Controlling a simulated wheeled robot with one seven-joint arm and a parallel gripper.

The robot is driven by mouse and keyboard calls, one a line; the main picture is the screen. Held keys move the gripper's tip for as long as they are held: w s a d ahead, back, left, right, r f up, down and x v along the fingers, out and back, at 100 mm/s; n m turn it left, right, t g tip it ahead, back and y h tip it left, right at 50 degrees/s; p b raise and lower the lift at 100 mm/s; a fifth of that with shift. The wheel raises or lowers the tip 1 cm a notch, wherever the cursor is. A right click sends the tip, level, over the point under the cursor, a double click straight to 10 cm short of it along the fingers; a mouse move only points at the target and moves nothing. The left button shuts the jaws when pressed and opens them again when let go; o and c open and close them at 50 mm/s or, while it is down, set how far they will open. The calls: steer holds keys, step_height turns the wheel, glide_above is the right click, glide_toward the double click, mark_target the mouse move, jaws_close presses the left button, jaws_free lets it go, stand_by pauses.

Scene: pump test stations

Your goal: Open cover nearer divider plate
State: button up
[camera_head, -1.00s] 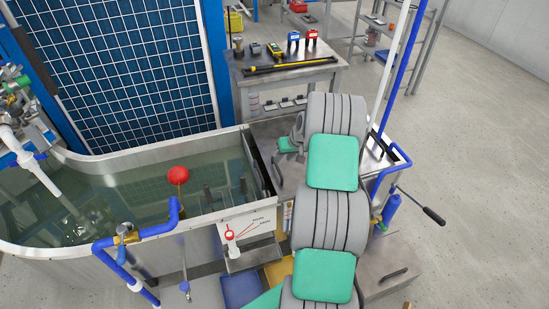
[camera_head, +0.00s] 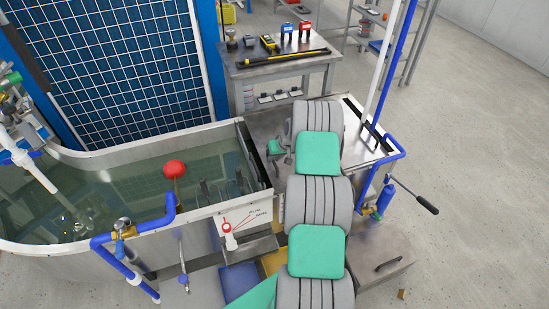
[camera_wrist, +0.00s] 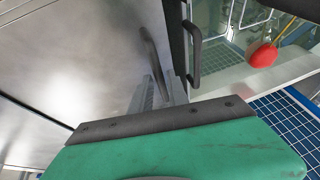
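The tank's right end holds a dark divider plate (camera_head: 251,152). Right of it lies a bare metal cover (camera_head: 287,172), partly hidden by my arm. In the wrist view the cover (camera_wrist: 75,65) fills the left side, with a dark bar handle (camera_wrist: 150,52) near the plate. The dark plate (camera_wrist: 177,45) stands just right of it, with another dark handle (camera_wrist: 194,60) on its tank side. My gripper (camera_wrist: 158,92) points at the cover handle's near end; contact is unclear. In the head view my gripper (camera_head: 277,149) is small and mostly hidden. The cover looks flat and closed.
A second metal cover (camera_head: 368,262) with a handle lies at the lower right. Blue pipes and a lever (camera_head: 427,204) stand right of my arm. A red float ball (camera_head: 174,169) sits over the water. A tool table (camera_head: 265,72) stands behind; the right floor is clear.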

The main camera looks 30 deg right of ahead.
jaws_close()
stand_by(1.0)
